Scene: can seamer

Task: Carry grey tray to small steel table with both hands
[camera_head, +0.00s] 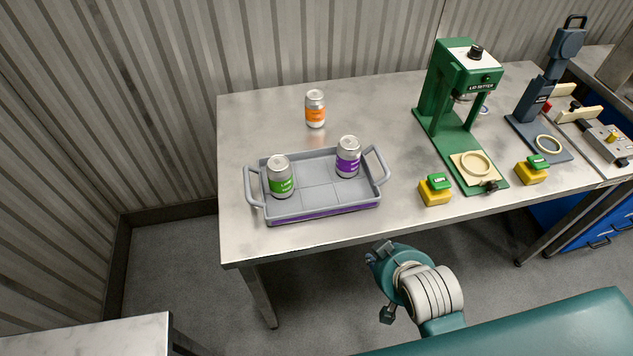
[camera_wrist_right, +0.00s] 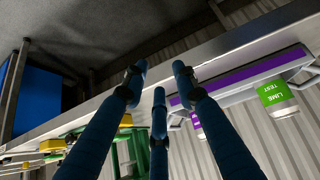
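The grey tray (camera_head: 318,209), with a handle at each end and a purple strip on its front, rests on the large steel table. A green-labelled can (camera_head: 280,177) stands in its left part and a purple-labelled can (camera_head: 348,157) in its back right part. A pale table top (camera_head: 85,336), perhaps the small steel table, shows at the lower left, mostly cut off. My right gripper (camera_wrist_right: 160,78) has its fingers spread and empty, apart from the tray; the purple strip (camera_wrist_right: 250,75) and green can (camera_wrist_right: 278,98) show beyond. My left gripper is out of view.
An orange-labelled can (camera_head: 315,109) stands behind the tray. A green lid setter (camera_head: 447,110), yellow blocks with green tops (camera_head: 435,190) and a dark blue device (camera_head: 535,110) stand to the right. Floor (camera_head: 190,275) is clear between the two tables.

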